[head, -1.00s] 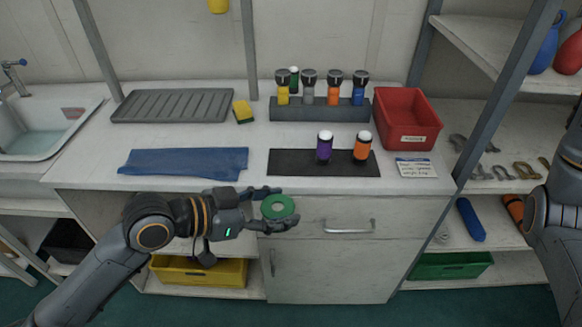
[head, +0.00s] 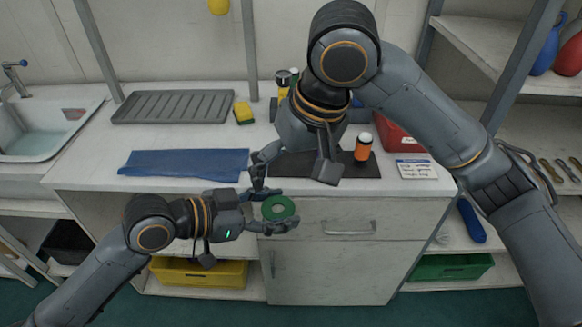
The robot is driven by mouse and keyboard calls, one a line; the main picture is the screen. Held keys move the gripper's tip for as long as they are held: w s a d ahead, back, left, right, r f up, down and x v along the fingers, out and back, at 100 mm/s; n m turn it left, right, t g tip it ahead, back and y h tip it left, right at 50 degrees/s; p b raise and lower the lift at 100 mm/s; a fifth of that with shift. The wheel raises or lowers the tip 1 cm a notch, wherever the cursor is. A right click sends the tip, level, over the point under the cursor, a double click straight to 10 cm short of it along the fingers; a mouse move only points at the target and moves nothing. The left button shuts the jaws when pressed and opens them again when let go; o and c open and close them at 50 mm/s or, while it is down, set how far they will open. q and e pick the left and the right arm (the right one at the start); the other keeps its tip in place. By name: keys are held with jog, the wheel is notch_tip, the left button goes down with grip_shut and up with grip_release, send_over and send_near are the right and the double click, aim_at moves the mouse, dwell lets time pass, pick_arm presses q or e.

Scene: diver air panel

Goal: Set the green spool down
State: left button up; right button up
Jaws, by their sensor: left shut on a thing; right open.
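The green spool (head: 278,208) is a flat green ring with a pale centre. My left gripper (head: 278,209) is shut on it and holds it in front of the counter's front edge, before the drawer. My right gripper (head: 262,172) is open and comes down from above, its fingers just above and behind the spool, over the counter's front edge. I cannot tell whether it touches the spool or my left gripper. My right arm hides part of the black mat and of the bottle row.
A blue cloth (head: 184,162) lies left on the counter (head: 90,172). An orange bottle (head: 362,148) stands on the black mat (head: 345,172). A ribbed grey tray (head: 172,106), a yellow sponge (head: 243,112) and a partly hidden red bin (head: 396,134) are behind. Bare counter lies between cloth and tray.

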aim_at(277, 207)
jog(key=x, duration=1.2)
jog(key=shift+d, duration=0.15)
jog(key=shift+s, duration=0.1)
jog(key=c, duration=1.2)
pick_arm(q)
jog(key=o, duration=0.8)
pick_arm(e)
jog(key=shift+r, duration=0.1)
jog(key=shift+c, duration=0.4)
pick_arm(q)
jog(key=o, duration=0.5)
jog(key=shift+c, duration=0.2)
pick_arm(e)
jog(key=shift+c, duration=0.9)
